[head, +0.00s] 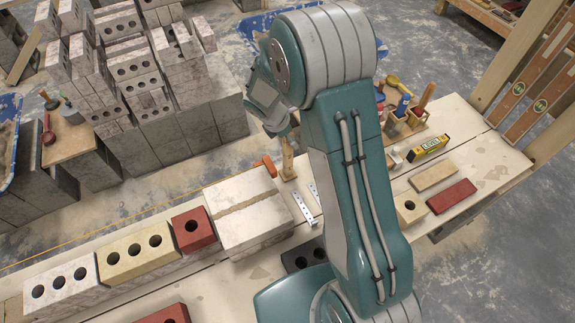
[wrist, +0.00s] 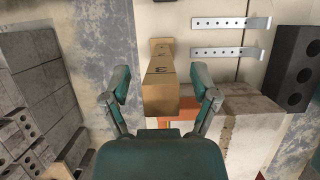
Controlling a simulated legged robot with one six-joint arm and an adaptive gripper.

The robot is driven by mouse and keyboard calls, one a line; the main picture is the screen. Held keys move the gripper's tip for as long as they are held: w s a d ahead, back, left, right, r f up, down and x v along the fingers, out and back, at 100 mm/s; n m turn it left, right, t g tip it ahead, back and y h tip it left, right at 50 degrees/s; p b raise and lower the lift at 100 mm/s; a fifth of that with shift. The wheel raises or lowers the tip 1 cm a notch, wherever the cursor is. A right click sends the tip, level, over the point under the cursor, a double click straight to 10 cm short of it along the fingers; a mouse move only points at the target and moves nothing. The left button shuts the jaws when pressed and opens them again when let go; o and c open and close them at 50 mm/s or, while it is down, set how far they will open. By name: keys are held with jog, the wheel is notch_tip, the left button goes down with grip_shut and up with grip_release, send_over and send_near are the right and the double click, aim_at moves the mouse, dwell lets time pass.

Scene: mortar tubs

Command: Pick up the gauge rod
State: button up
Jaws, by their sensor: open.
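The gauge rod looks to be the wooden post with dark marks (wrist: 161,85) in the wrist view. In the head view its pale wood (head: 288,160) stands upright on the board behind the pale block, just below my gripper (head: 280,128). In the wrist view my gripper (wrist: 160,82) is open, with one finger on each side of the rod and a gap visible on both sides. The fingers do not appear to touch it. My arm covers part of the bench in the head view.
A large pale block (head: 248,222) stands close beside the rod, with an orange item (head: 268,166) near it. Two perforated metal straps (wrist: 231,22) lie near the rod. Stacked grey blocks (head: 165,133) rise at the left. A yellow level (head: 428,148) lies to the right.

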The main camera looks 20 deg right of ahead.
jog(key=shift+c, duration=0.3)
grip_shut()
